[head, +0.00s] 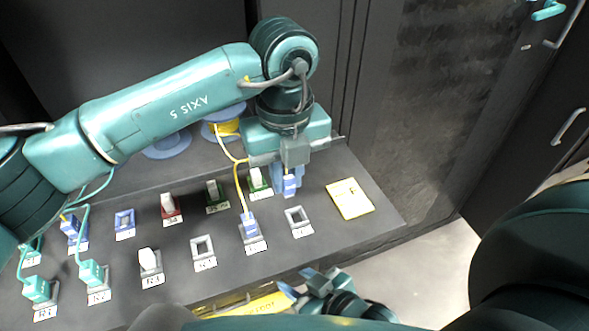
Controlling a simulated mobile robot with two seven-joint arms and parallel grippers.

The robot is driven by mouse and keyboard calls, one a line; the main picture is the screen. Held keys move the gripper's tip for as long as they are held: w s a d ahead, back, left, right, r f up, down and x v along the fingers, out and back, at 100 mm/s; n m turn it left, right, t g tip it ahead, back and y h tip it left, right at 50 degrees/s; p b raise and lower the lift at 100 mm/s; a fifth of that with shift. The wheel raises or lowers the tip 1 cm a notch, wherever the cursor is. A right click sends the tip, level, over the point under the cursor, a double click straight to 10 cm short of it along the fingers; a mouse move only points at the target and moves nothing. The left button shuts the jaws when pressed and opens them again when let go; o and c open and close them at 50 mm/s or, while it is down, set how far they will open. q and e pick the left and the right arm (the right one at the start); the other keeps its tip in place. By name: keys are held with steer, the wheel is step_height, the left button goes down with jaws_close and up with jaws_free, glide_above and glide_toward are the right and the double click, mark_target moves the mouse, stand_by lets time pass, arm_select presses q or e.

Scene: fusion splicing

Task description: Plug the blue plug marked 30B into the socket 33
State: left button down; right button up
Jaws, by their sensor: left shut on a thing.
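My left gripper (290,172) is shut on a blue plug (290,186) with a white label and points down above the back right of the dark panel. The label is too small to read. Empty grey square sockets show in front of it, one at the right (299,219) and one further left (204,249). Their labels cannot be read clearly, so I cannot tell which is 33. Another blue plug (250,224) with a yellow cable sits in a socket between them. My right gripper (312,284) is low at the front edge, its fingers apart and apparently empty.
A green socket with a white plug (258,182) is close left of the held plug. Red (170,208) and teal (92,273) plugs stand further left. A yellow cable (238,172) hangs beside the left gripper. A yellow note (349,198) lies at the panel's right.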

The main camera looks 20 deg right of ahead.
arm_select(q)
steer(key=w+a+f, duration=0.1)
steer(key=w+a, duration=0.2)
steer(key=a, duration=0.6)
steer(key=w+a+f, duration=0.1)
steer(key=w+a, duration=0.3)
steer(key=a, duration=0.5)
steer(key=w+a+f, duration=0.1)
steer(key=w+a, duration=0.3)
steer(key=a, duration=0.6)
steer(key=shift+f, duration=0.15)
steer(key=shift+f+b, duration=0.35)
steer(key=shift+f, duration=0.05)
steer(key=shift+f+b, duration=0.7)
steer(key=shift+f, duration=0.4)
arm_select(e)
steer(key=shift+w+a+f+m, duration=0.1)
steer(key=shift+f+m, duration=0.3)
steer(key=shift+f, duration=0.2)
arm_select(q)
steer(key=shift+b, duration=0.45)
arm_select(e)
steer(key=shift+f, duration=0.5)
